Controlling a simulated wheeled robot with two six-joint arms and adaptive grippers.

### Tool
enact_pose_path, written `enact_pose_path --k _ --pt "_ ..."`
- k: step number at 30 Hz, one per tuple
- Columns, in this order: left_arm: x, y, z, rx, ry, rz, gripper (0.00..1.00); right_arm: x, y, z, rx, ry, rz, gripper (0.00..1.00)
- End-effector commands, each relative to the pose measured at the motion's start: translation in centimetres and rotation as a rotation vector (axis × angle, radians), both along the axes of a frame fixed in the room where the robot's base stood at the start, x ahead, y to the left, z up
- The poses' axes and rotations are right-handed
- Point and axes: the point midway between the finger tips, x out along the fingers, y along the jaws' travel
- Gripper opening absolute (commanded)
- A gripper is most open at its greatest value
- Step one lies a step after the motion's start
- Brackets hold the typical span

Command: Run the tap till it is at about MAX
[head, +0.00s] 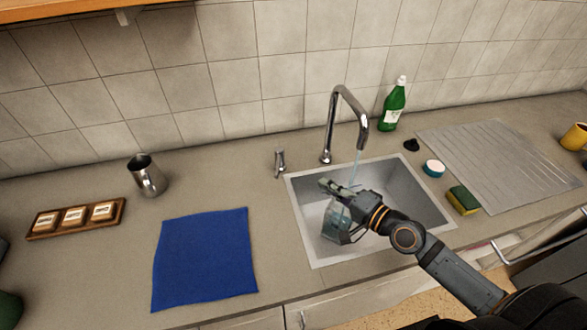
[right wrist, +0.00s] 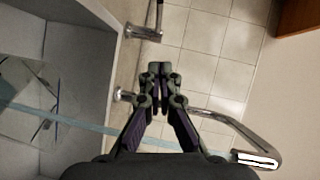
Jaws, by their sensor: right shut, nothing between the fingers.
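The chrome tap (head: 345,100) arches over the steel sink (head: 303,220), and a thin stream of water (head: 358,165) falls from its spout. A separate small chrome lever (head: 280,160) stands left of the tap. A clear container (head: 331,226) stands in the sink, partly hidden by my right arm; its water level and MAX mark cannot be read. My right gripper (head: 330,184) is shut and empty above the container. In the right wrist view its fingertips (right wrist: 160,68) meet, with the tap spout (right wrist: 258,158) at lower right and the lever (right wrist: 145,33) above. My left gripper is out of view.
A green bottle (head: 393,104) stands behind the sink. A sponge (head: 463,200), a white-and-blue round item (head: 433,168) and the ribbed drainer (head: 500,160) are at right. A blue cloth (head: 205,258), a metal pitcher (head: 147,175) and a wooden holder (head: 75,218) are at left.

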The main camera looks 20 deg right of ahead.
Motion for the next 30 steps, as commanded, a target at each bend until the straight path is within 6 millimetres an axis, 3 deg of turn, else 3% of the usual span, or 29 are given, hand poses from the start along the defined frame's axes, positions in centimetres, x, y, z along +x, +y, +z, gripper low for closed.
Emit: enact_pose_path --k 6,18,24,30 --pt "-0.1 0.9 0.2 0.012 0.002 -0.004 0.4 2.0 1.0 -0.1 0.007 -0.005 -0.005 0.0" --pt "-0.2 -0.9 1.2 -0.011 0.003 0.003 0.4 8.7 4.7 -1.1 0.003 -0.002 -0.001 0.0" --pt "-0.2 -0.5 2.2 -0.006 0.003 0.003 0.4 9.4 7.5 -1.8 0.003 0.001 -0.001 0.0" --pt "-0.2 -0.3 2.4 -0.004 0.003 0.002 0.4 9.6 8.4 -2.2 -0.004 0.0 0.0 0.0"
